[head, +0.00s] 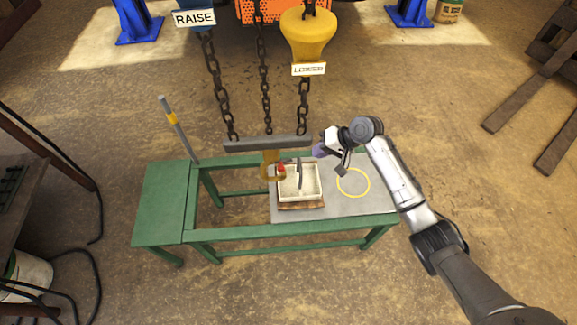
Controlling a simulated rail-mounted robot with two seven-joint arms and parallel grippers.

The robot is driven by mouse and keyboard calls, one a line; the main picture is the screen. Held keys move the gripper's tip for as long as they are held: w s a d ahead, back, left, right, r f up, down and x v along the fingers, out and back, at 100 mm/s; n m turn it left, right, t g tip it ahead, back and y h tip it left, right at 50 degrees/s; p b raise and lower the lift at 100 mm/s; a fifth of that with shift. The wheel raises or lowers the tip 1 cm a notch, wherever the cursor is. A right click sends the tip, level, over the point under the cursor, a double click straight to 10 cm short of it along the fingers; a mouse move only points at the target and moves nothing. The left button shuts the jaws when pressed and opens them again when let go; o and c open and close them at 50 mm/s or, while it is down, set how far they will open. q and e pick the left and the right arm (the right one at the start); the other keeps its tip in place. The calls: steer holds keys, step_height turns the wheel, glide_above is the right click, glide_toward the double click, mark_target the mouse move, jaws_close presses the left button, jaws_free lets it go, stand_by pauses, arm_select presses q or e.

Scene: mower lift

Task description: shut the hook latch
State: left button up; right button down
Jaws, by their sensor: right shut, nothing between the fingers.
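A yellow hook (268,160) hangs below a grey bar (268,144) in the middle of the head view. A small red part, seemingly its latch (281,170), shows at the hook's right side. It is too small to tell whether the latch is open or shut. A white tray (318,190) with an upright dark handle (299,172) stands just right of the hook. I cannot tell whether the hook is around the handle. My right gripper (319,150) is shut and empty, up and to the right of the latch and apart from it. My left gripper is out of view.
The tray stands on a grey plate (345,204) with a yellow ring (353,182), on a green bench (160,205). Chains (218,85) carry the bar. A blue RAISE handle (194,18) and a yellow lowering handle (308,35) hang above. A grey lever (178,128) rises at left.

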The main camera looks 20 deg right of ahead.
mark_target(284, 168)
steer(key=b+x, duration=0.4)
steer(key=x, duration=0.8)
steer(key=shift+f, duration=0.15)
steer(key=shift+w+a+f+b, duration=0.2)
steer(key=shift+a+f+b, duration=0.2)
steer(key=shift+f+b, duration=0.05)
steer(key=shift+w+a+f, duration=0.1)
steer(key=shift+a+f, duration=0.05)
steer(key=shift+f, duration=0.05)
steer(key=shift+f, duration=0.1)
steer(key=shift+f+y+b, duration=0.2)
steer(key=shift+y+b, duration=0.2)
steer(key=shift+b, duration=0.05)
